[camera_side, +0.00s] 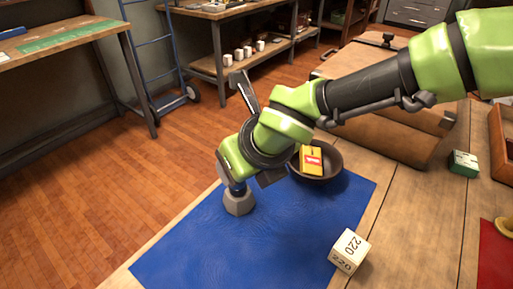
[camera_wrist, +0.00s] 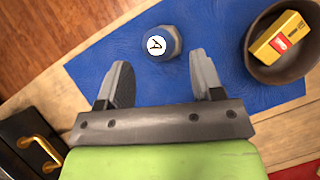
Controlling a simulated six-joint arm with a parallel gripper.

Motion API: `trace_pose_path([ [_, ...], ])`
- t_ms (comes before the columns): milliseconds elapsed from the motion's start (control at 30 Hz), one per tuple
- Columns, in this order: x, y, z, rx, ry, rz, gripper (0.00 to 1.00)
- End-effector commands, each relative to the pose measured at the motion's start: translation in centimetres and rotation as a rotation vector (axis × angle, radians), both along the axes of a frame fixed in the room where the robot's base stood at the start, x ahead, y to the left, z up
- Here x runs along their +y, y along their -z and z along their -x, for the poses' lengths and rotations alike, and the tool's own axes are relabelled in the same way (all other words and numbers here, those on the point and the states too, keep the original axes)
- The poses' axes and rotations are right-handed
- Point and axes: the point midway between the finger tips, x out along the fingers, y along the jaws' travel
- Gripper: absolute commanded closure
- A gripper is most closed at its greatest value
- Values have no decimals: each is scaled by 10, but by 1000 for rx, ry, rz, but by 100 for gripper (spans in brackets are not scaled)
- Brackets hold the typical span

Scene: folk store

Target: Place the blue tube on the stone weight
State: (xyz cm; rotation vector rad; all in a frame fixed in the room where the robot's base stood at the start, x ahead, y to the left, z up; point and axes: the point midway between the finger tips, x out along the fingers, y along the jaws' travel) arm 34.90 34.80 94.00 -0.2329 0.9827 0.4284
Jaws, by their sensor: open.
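The blue tube (camera_side: 237,187) stands on the grey, faceted stone weight (camera_side: 238,204) near the left part of the blue mat. In the wrist view the tube's white round top with a letter A (camera_wrist: 156,45) faces the camera, with the weight (camera_wrist: 172,32) partly showing behind it. My gripper (camera_wrist: 160,80) is open, its fingers apart with nothing between them. The tube is just beyond the fingertips in that view. In the side view my wrist hides much of the gripper and the tube's upper part. I cannot tell whether a finger touches the tube.
A dark bowl (camera_side: 329,174) with a yellow box (camera_side: 311,160) in it stands at the mat's back edge. A white block marked 220 (camera_side: 349,251) sits on the mat's right front. The blue mat (camera_side: 240,255) is otherwise clear. A green box (camera_side: 463,163) stands right.

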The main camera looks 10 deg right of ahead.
Motion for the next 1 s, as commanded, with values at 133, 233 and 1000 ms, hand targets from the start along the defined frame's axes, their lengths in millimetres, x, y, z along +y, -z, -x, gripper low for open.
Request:
trace_pose_path([
  [133, -7, -26, 15, -1, -2, 0, 39],
  [233, -11, -39, 22, -1, -1, -1, 39],
  [1000, -98, -123, 18, 135, 625, -310, 39],
])
